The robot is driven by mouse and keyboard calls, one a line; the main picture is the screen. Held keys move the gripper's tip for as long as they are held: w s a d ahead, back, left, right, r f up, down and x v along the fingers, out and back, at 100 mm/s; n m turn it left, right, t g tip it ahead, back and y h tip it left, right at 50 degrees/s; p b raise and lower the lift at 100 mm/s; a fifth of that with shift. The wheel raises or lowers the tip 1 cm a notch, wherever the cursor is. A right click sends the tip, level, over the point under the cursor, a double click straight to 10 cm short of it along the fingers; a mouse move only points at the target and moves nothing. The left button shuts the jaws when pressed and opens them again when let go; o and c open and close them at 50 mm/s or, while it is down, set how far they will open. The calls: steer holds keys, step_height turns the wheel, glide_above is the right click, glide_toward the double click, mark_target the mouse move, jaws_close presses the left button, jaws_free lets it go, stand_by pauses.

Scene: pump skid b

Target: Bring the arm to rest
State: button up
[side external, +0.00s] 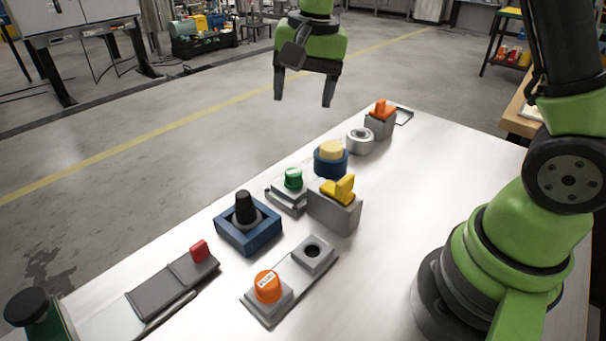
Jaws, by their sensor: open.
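My gripper (305,92) hangs in the air above the far side of the table, in the upper middle of the side external view. Its two dark fingers point down and are spread apart, with nothing between them. It is clear of all the parts on the table. My green and black arm stands at the right; the link joining it to the gripper is out of the frame at the top.
The metal table (395,250) carries a row of fixtures: an orange-handled block (381,112), a cream-topped blue knob (331,158), a yellow-handled block (336,200), a green button (293,179), a black knob in a blue frame (246,215), a red-tabbed slide (199,252) and an orange knob (267,287).

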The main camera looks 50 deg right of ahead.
steer(key=s+a+r+n+t, duration=0.1)
steer(key=s+r+n+t, duration=0.1)
steer(key=s, duration=0.7)
steer(key=s+a+r+n+t+y, duration=0.1)
steer(key=s+r+n+t, duration=0.2)
steer(key=s+r, duration=0.3)
steer(key=s+n, duration=0.1)
steer(key=s, duration=0.3)
steer(key=shift+a+r+y, duration=0.3)
steer(key=shift+a, duration=0.05)
